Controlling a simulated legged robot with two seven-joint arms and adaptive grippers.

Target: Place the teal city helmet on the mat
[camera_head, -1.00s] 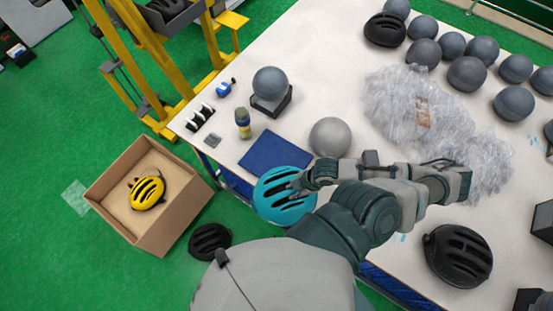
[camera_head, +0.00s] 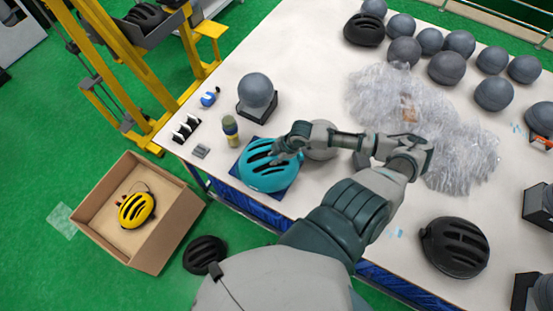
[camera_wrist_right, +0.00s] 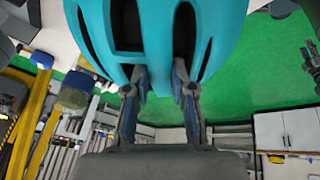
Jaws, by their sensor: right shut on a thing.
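The teal city helmet (camera_head: 268,174) is over the dark blue mat (camera_head: 282,195) on the white table and covers most of it. A strip of the mat shows below the helmet's lower right edge. My right gripper (camera_head: 283,152) is shut on the helmet's right side. In the right wrist view the teal shell (camera_wrist_right: 160,35) fills the top, with the fingers of my right gripper (camera_wrist_right: 160,95) at its edge. I cannot tell whether the helmet touches the mat. My left gripper is not in view.
A grey headform on a black stand (camera_head: 257,95) and a small bottle (camera_head: 230,129) stand just beyond the mat. Crumpled plastic wrap (camera_head: 410,105) and grey balls (camera_head: 446,67) lie farther right. A black helmet (camera_head: 455,247) sits at the near right. A box (camera_head: 160,240) holds a yellow helmet.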

